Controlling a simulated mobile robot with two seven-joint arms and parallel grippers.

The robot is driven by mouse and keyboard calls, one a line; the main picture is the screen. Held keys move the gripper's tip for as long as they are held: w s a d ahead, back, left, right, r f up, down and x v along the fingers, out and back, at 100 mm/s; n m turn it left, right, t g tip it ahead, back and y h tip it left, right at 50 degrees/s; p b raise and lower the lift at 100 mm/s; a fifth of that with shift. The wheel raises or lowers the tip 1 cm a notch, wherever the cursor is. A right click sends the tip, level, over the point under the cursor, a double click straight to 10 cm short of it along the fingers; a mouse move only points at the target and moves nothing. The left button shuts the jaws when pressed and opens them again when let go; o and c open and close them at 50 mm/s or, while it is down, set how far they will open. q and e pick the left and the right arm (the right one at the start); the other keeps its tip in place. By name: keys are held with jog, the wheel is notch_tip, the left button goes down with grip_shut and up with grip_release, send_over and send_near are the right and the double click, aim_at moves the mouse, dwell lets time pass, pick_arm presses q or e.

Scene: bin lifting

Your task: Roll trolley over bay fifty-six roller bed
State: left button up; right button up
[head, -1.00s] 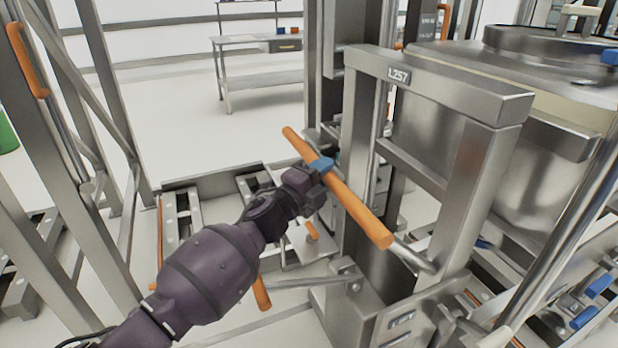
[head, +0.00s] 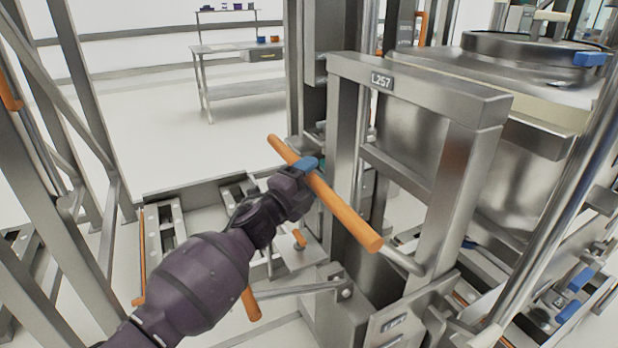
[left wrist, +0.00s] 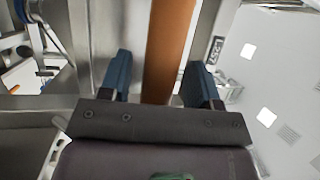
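A steel trolley or lift frame (head: 345,120) labelled L257 stands at centre right in the head view. An orange push bar (head: 345,217) sticks out from it on a steel arm. My left gripper (head: 308,166) is at the bar's upper half. In the left wrist view the orange bar (left wrist: 166,50) runs between the two blue fingers, which stand apart, with a gap at the left finger. A low steel bed with rails (head: 170,212) lies on the floor left of the frame. No bay fifty-six label is readable. My right gripper is not in view.
A large steel vessel (head: 430,130) stands behind the frame at right. Steel posts (head: 85,100) rise at the left. A steel workbench (head: 240,60) stands at the back. White floor (head: 150,110) is clear between the posts and the bench.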

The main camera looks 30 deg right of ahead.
pick_arm(q)
jog(key=shift+s+a+p, duration=0.3)
jog(key=shift+a, duration=0.25)
jog(key=p+v, duration=0.2)
jog(key=v, duration=0.7)
jog(key=shift+a+f, duration=0.15)
jog(key=shift+a, duration=0.05)
jog(key=shift+s, duration=0.1)
